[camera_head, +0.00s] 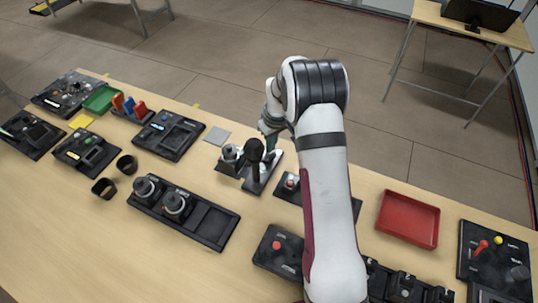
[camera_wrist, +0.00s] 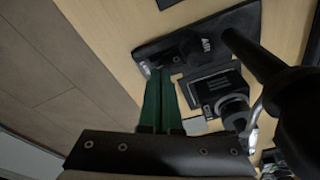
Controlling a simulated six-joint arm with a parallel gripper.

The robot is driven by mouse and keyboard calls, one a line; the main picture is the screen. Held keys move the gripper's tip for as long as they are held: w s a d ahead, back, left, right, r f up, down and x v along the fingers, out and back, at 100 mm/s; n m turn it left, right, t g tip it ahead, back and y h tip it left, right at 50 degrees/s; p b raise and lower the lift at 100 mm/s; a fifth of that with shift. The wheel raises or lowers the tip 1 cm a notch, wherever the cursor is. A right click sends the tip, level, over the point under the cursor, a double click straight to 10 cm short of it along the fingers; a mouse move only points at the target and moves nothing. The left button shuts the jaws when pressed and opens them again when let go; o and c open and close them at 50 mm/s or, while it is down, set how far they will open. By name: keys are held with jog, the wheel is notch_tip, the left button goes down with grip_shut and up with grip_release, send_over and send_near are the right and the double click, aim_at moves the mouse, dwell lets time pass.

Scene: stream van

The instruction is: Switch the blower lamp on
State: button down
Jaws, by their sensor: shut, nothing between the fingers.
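My gripper (camera_head: 270,135) is at the black station near the table's middle, its view partly blocked by my arm. In the wrist view, the green fingers of my gripper (camera_wrist: 155,75) are together and empty. Their tips are close to a black base plate (camera_wrist: 160,55) bearing a dark raised part marked "AIR" (camera_wrist: 205,43). I cannot tell if they touch it. A dark upright tapered body (camera_wrist: 262,65) rises beside it, and shows in the head view (camera_head: 255,150). A grey knob-like part (camera_wrist: 232,110) stands on a black block. I cannot tell which part is the blower lamp or whether any lamp is lit.
A twin-knob station (camera_head: 215,222) stands in front to the left. A red tray (camera_head: 408,219) lies to the right. Several other control boxes fill the table. A grey square (camera_head: 217,135) lies flat behind the station.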

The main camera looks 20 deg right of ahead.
jog(key=shift+f, duration=0.7)
jog(key=shift+r, duration=3.6)
jog(key=s+a+r+m+t, duration=0.2)
jog(key=s+a+r, duration=0.3)
jog(key=s+r, duration=0.4)
jog(key=s+a+r+m+t, duration=0.25)
jog(key=s+a+r, duration=0.35)
jog(key=r, duration=0.5)
jog(key=s+a+m+y, duration=0.1)
jog(key=s+a+m, duration=0.1)
jog(key=s, duration=0.8)
jog(key=s+f+m+g, duration=0.2)
jog(key=s+f+g, duration=0.4)
jog(key=s, duration=0.4)
jog(key=shift+s+f, duration=0.4)
jog(key=shift+f, duration=0.45)
